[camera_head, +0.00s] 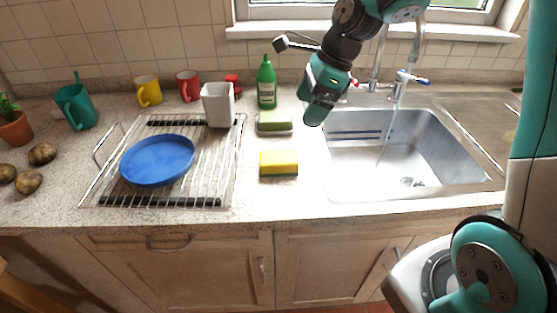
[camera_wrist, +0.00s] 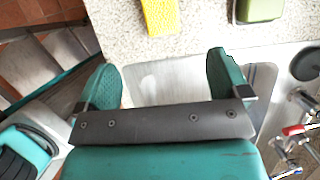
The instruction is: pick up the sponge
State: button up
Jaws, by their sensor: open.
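A yellow sponge with a dark underside (camera_head: 279,163) lies on the counter between the dish rack and the sink. It also shows at the top of the wrist view (camera_wrist: 160,15), ahead of the fingers and partly cut off by the frame edge. My gripper (camera_head: 314,112) hangs above the counter near the sink's left back corner, behind and to the right of the sponge. In the wrist view its two teal fingers (camera_wrist: 168,80) are wide apart with nothing between them. The gripper is open and apart from the sponge.
A wire rack (camera_head: 222,176) holds a blue plate (camera_head: 158,160) and a white cup (camera_head: 218,105). The sink (camera_head: 440,150) and running faucet (camera_head: 398,85) are right. Counter around the sponge is clear.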

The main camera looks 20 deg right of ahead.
send_near(281, 157)
jog(key=x, duration=0.5)
jog(key=shift+a, duration=0.1)
jog(key=shift+p+x, duration=0.75)
jog(key=shift+x, duration=2.3)
jog(key=shift+w, duration=0.1)
jog(key=c, duration=1)
